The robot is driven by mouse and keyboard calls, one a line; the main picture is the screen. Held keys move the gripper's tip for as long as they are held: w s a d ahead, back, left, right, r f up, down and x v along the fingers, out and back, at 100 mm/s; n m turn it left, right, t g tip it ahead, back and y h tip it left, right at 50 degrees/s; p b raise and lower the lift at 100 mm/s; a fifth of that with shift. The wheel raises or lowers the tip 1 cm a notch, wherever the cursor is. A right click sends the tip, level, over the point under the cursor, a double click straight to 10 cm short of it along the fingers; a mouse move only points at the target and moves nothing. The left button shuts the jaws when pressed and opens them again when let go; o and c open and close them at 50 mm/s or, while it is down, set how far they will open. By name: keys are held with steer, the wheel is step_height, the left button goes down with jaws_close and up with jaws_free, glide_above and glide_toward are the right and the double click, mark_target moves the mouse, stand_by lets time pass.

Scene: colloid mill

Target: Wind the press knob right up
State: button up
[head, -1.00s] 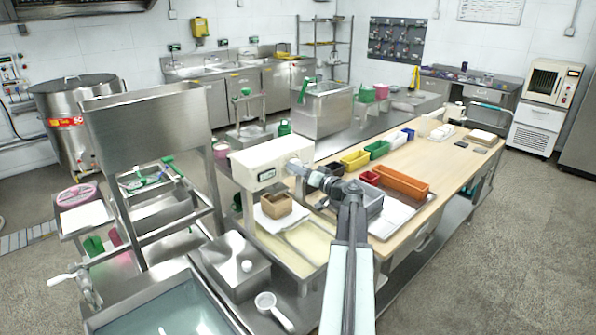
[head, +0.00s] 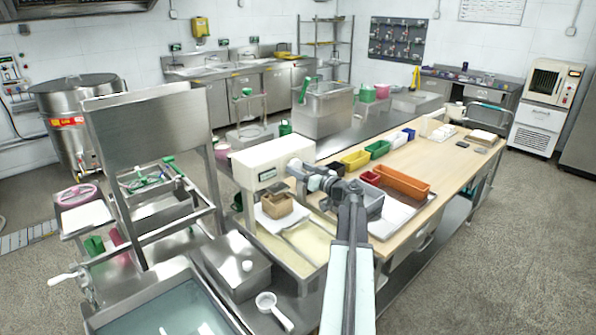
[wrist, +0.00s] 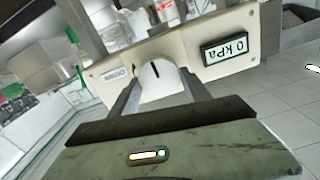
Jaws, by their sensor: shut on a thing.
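The press (head: 272,163) is a cream box-shaped head standing over the near end of the wooden bench. In the wrist view its cream front panel (wrist: 108,76) shows a small display (wrist: 229,51) reading 0 kPa. The press knob (wrist: 162,82) is white with a dark line mark, which points nearly straight up in the wrist view. My gripper (wrist: 161,90) has a finger on either side of the knob and is shut on it. In the head view my gripper (head: 308,177) is at the right end of the press, and the knob is mostly hidden.
A brown box (head: 278,206) sits below the press head. Yellow (head: 355,160), green (head: 377,149) and orange (head: 402,182) bins stand on the bench to the right. A white scoop (head: 272,309) lies in front. Open floor lies to the right.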

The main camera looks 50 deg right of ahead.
steer(key=o, duration=1.4)
steer(key=shift+w, duration=0.1)
steer(key=s, duration=0.8)
steer(key=shift+a, duration=0.3)
